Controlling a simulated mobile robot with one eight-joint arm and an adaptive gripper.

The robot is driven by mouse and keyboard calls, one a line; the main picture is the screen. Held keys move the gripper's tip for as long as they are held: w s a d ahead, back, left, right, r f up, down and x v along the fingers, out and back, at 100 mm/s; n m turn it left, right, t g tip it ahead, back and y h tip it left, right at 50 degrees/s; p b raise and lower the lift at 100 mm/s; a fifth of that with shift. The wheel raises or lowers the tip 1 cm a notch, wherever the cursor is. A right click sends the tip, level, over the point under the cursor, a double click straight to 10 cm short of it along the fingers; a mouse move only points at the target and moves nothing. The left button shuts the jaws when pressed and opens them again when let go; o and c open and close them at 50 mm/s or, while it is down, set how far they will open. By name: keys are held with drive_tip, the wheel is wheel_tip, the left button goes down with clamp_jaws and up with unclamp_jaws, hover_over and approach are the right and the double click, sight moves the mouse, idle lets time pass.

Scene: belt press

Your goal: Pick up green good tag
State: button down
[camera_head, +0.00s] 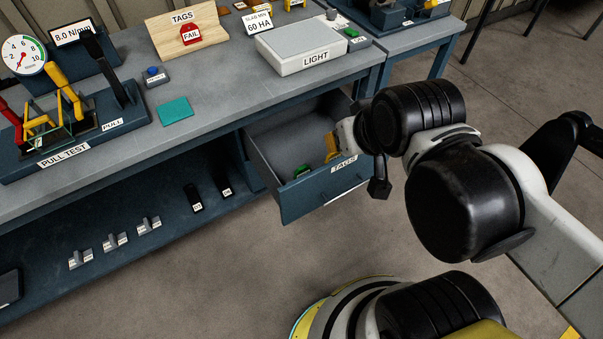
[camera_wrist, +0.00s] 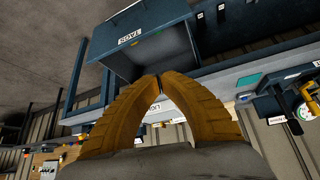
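A small green tag (camera_head: 301,171) lies in the open drawer (camera_head: 304,204) labelled TAGS, near the inside of its front panel. My gripper (camera_head: 332,148) has yellow fingers and is over the right part of the drawer, to the right of the green tag and apart from it. In the wrist view, the fingertips (camera_wrist: 159,76) come together with nothing visible held between them.
The workbench (camera_head: 225,75) carries a red FAIL tag (camera_head: 191,34) on a wooden TAGS board (camera_head: 165,38), a LIGHT box (camera_head: 300,46), a teal pad (camera_head: 175,110) and a pull test rig (camera_head: 70,130). The drawer juts out below the bench edge. Floor in front is clear.

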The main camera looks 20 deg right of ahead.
drive_tip(key=c, duration=1.2)
unclamp_jaws()
drive_tip(key=shift+w+r, duration=0.15)
drive_tip(key=shift+w, duration=0.05)
drive_tip(key=o, duration=0.8)
drive_tip(key=w, duration=0.3)
drive_tip(key=shift+w+r+g, duration=0.1)
drive_tip(key=shift+r+g, duration=0.25)
drive_tip(key=shift+g, duration=0.05)
drive_tip(key=n+g+p, duration=0.2)
drive_tip(key=g, duration=0.3)
hover_over(302, 173)
drive_tip(key=w, duration=0.2)
wheel_tip(302, 173, down, 27)
drive_tip(key=shift+n+g, duration=0.5)
drive_tip(key=shift+g, duration=0.2)
drive_tip(key=f, duration=0.5)
drive_tip(key=f+b, duration=0.1)
drive_tip(key=f, duration=1)
drive_tip(key=shift+s+d, duration=0.1)
drive_tip(key=shift+s, duration=0.25)
drive_tip(key=f+b, duration=0.2)
drive_tip(key=f, duration=0.1)
drive_tip(key=f+b, duration=0.1)
drive_tip(key=f, duration=0.1)
drive_tip(key=shift+s+d+f+b, duration=0.1)
drive_tip(key=shift+s+f+b, duration=0.15)
drive_tip(key=shift+b, duration=0.05)
drive_tip(key=shift+r, duration=0.1)
